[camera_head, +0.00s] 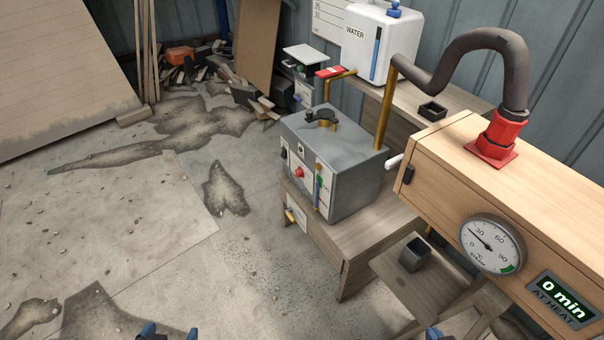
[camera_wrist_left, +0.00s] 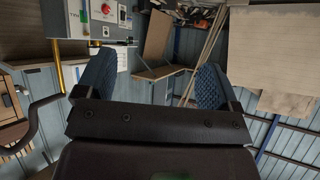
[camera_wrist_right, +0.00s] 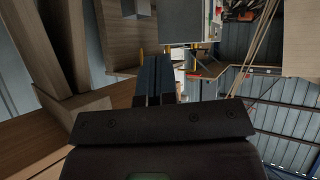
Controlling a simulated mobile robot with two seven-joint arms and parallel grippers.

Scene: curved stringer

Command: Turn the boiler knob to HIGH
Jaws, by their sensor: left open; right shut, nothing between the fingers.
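The boiler (camera_head: 350,160) is a grey metal box on a low wooden stand. Its front panel carries a red round knob (camera_head: 299,172), a black control (camera_head: 284,153) and a coloured sight strip. The lettering is too small to read, so the setting cannot be told. The panel also shows at the upper left of the left wrist view, with the red knob (camera_wrist_left: 106,8). My left gripper (camera_head: 169,334) is open and empty at the bottom edge, well short of the boiler. My right gripper (camera_head: 434,334) is shut and empty at the bottom right, also away from it.
A wooden steam box (camera_head: 455,165) with a gauge (camera_head: 492,244) and a "0 min" display (camera_head: 563,300) stands at right. A dark hose (camera_head: 490,45) rises from it. A white water tank (camera_head: 380,40) stands behind the boiler. The concrete floor (camera_head: 150,220) at left is open.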

